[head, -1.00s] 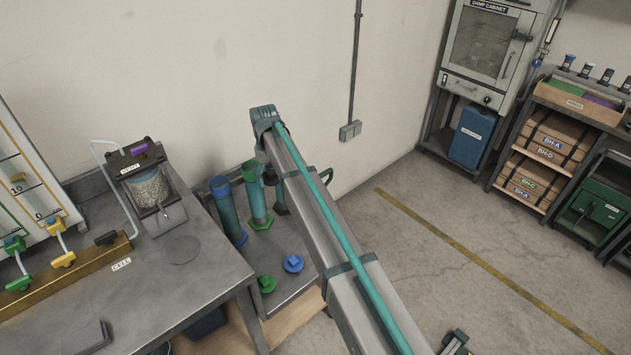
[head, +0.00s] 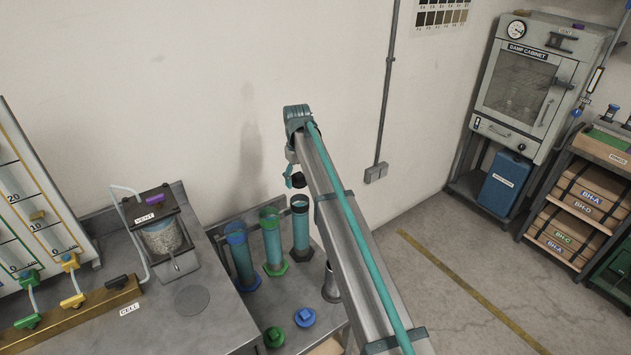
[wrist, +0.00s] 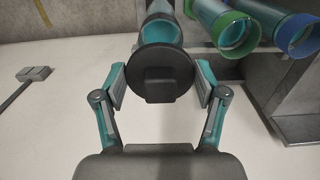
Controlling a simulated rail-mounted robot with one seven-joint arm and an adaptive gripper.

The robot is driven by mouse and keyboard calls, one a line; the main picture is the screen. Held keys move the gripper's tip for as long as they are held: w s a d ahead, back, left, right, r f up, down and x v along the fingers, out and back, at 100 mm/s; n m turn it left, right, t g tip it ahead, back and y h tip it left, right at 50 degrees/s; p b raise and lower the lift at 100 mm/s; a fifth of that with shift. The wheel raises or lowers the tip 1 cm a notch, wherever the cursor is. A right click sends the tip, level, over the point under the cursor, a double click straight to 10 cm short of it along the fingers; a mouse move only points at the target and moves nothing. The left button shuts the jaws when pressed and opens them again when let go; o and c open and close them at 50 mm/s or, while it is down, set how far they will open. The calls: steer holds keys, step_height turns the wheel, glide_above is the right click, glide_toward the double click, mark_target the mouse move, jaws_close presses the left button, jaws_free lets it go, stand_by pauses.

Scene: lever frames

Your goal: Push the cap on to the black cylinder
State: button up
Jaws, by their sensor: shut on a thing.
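My gripper (wrist: 160,82) is shut on the black cap (wrist: 165,88), with one finger on each side of its round disc and square knob. In the head view the cap (head: 302,188) is tilted and hangs just above the black cylinder, partly hidden by my arm. The black cylinder (head: 300,230) is a teal tube with a dark rim, standing upright at the right of the row. In the wrist view the cylinder (wrist: 162,30) shows beyond the cap, which hides part of it. They look apart; the exact gap is unclear.
A green-rimmed tube (head: 272,243) and a blue-rimmed tube (head: 240,258) stand to the left. A green cap (head: 274,337) and a blue cap (head: 305,317) lie in front on the bench. A wall (head: 200,80) is close behind.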

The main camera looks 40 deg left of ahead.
step_height(320, 180, down, 6)
steer(key=b, duration=0.2)
steer(key=shift+f, duration=0.15)
stand_by(0.4)
steer(key=shift+f, duration=0.15)
stand_by(2.7)
steer(key=o, duration=1.2)
steer(key=shift+r+p, duration=1.6)
steer(key=shift+r, duration=1.9)
steer(key=shift+c, duration=0.4)
jaws_close()
